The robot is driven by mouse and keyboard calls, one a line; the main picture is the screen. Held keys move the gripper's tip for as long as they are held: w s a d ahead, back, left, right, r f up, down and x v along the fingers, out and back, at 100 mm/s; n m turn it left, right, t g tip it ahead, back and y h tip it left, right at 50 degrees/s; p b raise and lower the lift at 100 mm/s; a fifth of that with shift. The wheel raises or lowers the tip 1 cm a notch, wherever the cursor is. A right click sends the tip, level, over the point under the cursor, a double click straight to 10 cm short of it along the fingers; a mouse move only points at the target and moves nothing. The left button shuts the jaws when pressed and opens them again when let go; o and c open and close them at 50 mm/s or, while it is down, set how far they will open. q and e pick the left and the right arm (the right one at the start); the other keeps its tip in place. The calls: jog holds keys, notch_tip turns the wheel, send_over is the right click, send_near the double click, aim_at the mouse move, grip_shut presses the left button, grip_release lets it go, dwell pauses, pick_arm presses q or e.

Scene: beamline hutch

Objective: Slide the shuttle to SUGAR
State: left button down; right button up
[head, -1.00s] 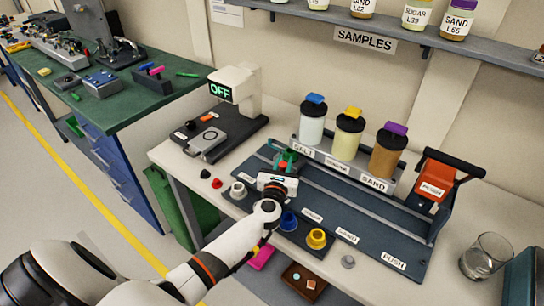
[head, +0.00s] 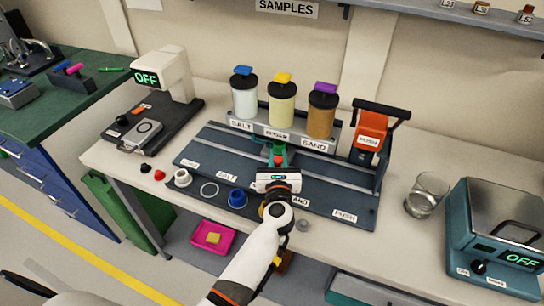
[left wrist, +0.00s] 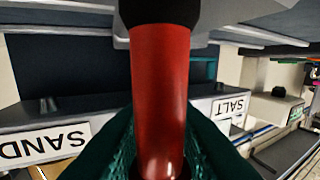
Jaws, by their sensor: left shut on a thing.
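The shuttle's red handle (head: 278,160) stands in the dark blue rail unit (head: 215,140), in front of the middle jar. My left gripper (head: 279,155) is shut on this handle, and the red handle (left wrist: 160,75) fills the middle of the left wrist view between the green fingers. My gripper hides the shuttle's body and the middle front label. The middle jar (head: 282,106) is pale yellow with a yellow top, above a partly covered label. The SALT jar (head: 245,101) is at its left, the SAND jar (head: 321,117) at its right. My right gripper is out of view.
An orange push lever (head: 371,132) stands at the rail unit's right end. A glass (head: 425,196) and a teal device reading OFF (head: 490,235) are farther right. A white device reading OFF (head: 160,75) is at the left. Small coloured cups line the front edge.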

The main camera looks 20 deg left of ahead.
pick_arm(q)
jog(key=c, duration=1.4)
grip_release()
jog(key=shift+o, duration=0.2)
jog(key=v, duration=0.7)
jog(key=shift+s, duration=0.2)
